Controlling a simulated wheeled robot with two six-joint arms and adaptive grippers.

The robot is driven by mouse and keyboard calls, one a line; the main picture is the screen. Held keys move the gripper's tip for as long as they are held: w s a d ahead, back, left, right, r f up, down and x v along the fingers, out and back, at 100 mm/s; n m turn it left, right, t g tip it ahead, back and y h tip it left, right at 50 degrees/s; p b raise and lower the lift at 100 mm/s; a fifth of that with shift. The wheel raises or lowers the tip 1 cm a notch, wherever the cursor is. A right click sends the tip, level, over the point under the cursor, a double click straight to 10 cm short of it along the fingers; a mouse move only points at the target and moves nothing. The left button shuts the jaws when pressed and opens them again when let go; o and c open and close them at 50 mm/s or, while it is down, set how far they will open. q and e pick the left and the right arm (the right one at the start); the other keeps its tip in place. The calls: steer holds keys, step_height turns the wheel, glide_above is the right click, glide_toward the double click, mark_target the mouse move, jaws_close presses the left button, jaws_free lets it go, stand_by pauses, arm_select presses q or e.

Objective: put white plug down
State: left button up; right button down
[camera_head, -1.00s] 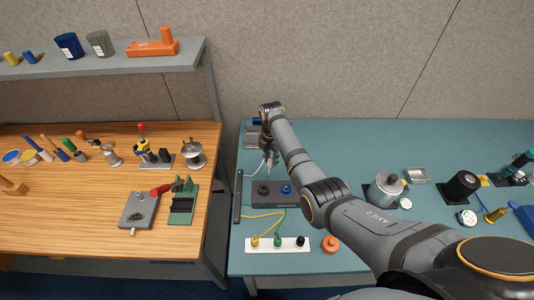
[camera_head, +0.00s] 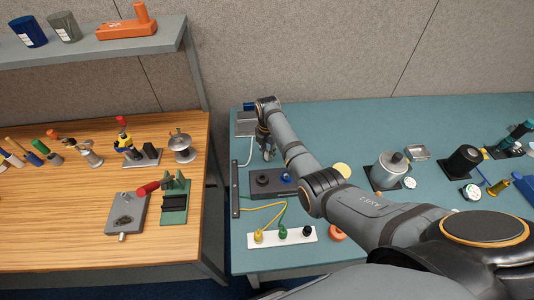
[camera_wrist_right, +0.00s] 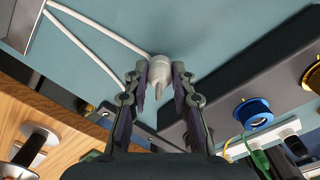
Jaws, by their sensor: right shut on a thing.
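The white plug (camera_wrist_right: 160,68) is between the fingertips of my right gripper (camera_wrist_right: 159,85), which is shut on it in the right wrist view. A white cable (camera_wrist_right: 98,25) runs near the plug; it also shows in the head view (camera_head: 249,152). In the head view my right gripper (camera_head: 267,153) is over the teal table, just behind the dark grey console (camera_head: 240,181). The plug is too small to make out there. I cannot tell whether the plug touches the table. My left gripper is not in view.
A white socket strip (camera_head: 270,240) with yellow, green and black plugs lies in front. A dark bar (camera_head: 235,188) lies left of the console, and a grey box (camera_head: 245,124) stands behind.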

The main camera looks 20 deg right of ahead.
steer(key=shift+s+d+f, duration=0.1)
steer(key=shift+d+f, duration=0.05)
steer(key=shift+d, duration=0.05)
steer(key=c, duration=1.2)
jaws_free()
steer(key=shift+d, duration=0.1)
steer(key=shift+o, duration=0.4)
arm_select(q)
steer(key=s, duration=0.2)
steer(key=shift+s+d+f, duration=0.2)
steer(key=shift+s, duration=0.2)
arm_select(e)
steer(key=shift+a, duration=0.2)
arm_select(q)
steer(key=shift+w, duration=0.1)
arm_select(e)
steer(key=shift+d+r, duration=0.1)
steer(key=shift+r, duration=0.25)
arm_select(q)
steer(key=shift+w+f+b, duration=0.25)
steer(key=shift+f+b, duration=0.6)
steer(key=shift+b, duration=0.1)
arm_select(e)
step_height(320, 180, up, 12)
steer(key=shift+f, duration=0.2)
